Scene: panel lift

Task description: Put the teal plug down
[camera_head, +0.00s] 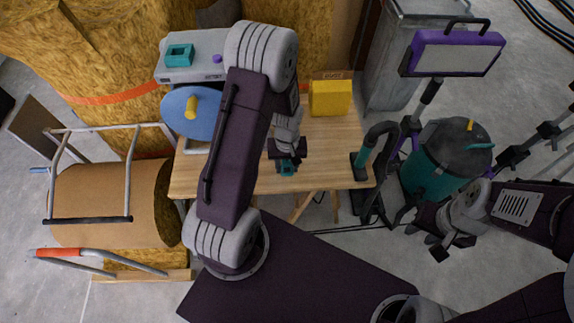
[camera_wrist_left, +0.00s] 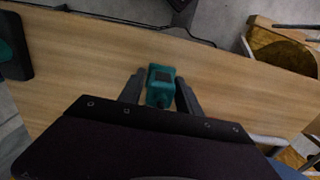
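The teal plug (camera_head: 287,168) is at the tips of my left gripper (camera_head: 287,158), over the front part of the wooden table (camera_head: 335,148). In the left wrist view the plug (camera_wrist_left: 161,86) sits between the two dark fingers of the left gripper (camera_wrist_left: 161,78), which look closed on its sides. Whether its underside touches the tabletop cannot be told. My right gripper (camera_head: 449,243) is open and empty, off to the right of the table above the floor.
A yellow box (camera_head: 330,98) stands at the table's back. A blue disc with a yellow handle (camera_head: 190,112) and a grey case (camera_head: 207,68) are at the left. A teal vacuum (camera_head: 440,170) and a purple work light (camera_head: 453,53) stand right. The tabletop around the plug is clear.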

